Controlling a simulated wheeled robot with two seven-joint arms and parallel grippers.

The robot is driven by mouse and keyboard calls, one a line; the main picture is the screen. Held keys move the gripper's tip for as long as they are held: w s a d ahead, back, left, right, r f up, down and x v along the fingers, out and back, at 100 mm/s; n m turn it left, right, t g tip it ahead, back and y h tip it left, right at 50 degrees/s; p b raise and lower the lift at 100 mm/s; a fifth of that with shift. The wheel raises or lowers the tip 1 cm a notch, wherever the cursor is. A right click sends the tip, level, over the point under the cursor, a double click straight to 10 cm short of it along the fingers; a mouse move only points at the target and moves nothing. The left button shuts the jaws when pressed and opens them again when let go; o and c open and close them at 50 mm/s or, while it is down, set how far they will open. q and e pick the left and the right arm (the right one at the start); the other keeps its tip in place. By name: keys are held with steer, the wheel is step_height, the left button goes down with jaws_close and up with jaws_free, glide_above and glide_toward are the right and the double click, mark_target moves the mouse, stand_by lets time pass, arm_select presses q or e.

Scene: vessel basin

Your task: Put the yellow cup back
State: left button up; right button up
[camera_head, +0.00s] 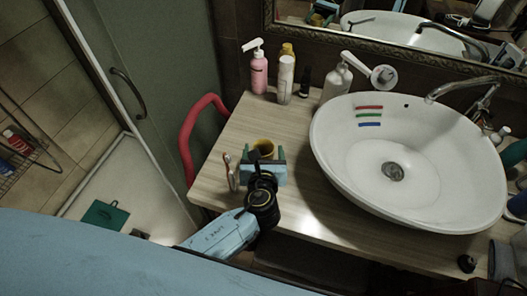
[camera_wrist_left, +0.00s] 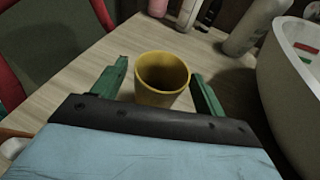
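The yellow cup (camera_head: 264,147) stands upright on the wooden counter, left of the basin. In the left wrist view the cup (camera_wrist_left: 161,78) is between the two green fingers of my left gripper (camera_wrist_left: 160,85). The fingers are spread, with a gap visible on each side of the cup. In the head view my left gripper (camera_head: 264,156) is at the near side of the cup and partly hides it. My right gripper is not in either view.
The white basin (camera_head: 345,175) stands to the right on the counter (camera_head: 225,160). A pink pump bottle (camera_head: 259,74), a white bottle (camera_head: 286,80) and other bottles stand at the back. A small upright holder (camera_head: 232,172) is just left of my gripper.

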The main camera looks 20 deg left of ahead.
arm_select(q)
steer(key=shift+r, duration=0.25)
steer(key=v, duration=1.2)
steer(key=shift+p, duration=0.4)
steer(key=shift+f, duration=0.15)
stand_by(0.6)
